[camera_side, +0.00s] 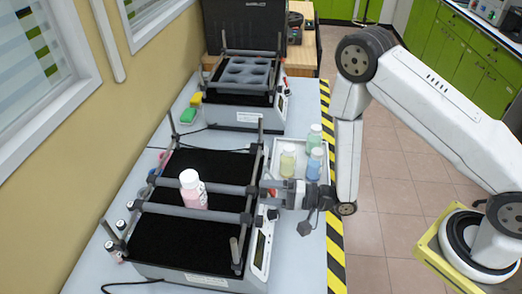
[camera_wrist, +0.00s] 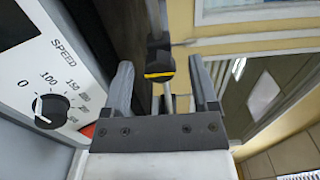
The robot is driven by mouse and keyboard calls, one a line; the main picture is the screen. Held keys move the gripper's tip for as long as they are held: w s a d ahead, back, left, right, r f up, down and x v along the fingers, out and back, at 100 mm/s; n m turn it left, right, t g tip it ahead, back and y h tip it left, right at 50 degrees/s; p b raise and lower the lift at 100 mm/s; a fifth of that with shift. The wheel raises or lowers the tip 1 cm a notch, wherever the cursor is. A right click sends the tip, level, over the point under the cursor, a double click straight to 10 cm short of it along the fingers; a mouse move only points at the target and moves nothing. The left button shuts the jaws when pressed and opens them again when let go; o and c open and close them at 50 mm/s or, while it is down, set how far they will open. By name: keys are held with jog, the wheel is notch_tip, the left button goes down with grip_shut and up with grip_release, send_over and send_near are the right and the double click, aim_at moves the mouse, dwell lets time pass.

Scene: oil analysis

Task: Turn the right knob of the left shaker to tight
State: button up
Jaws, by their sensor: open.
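The near shaker (camera_side: 165,240) has a black platform with grey clamp bars across it. A pink bottle with a white cap (camera_side: 191,190) stands between two of the bars. My gripper (camera_side: 264,190) is at the right end of a bar, beside the shaker's right edge. In the side view the gripper hides this knob. Which shaker the task calls left is not certain from the pictures.
A tray (camera_side: 323,152) with several capped bottles stands just behind my gripper. A second shaker (camera_side: 240,115) with a holed rack is farther back. The near shaker's panel carries a speed dial (camera_wrist: 50,110), close to my gripper. Small vials (camera_side: 112,252) stand at the left.

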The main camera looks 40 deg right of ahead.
jog(key=v, duration=0.7)
jog(key=shift+s+d, duration=0.25)
jog(key=shift+s, duration=0.05)
jog(key=shift+w, duration=0.1)
jog(key=w+d+r+n+g+h, duration=0.3)
jog(key=w+d+n+g+h, duration=0.15)
jog(key=d+n+h, duration=0.45)
jog(key=s+d+r+g+h, duration=0.2)
jog(key=s+r+g+h, duration=0.1)
jog(key=s+r+g, duration=0.2)
jog(key=s+r, duration=0.2)
jog(key=s, duration=0.2)
jog(key=shift+g+h, duration=0.35)
jog(key=shift+h, duration=0.05)
jog(key=shift+o, duration=0.2)
jog(key=shift+w+r, duration=0.1)
jog(key=shift+w, duration=0.05)
dwell(0.5)
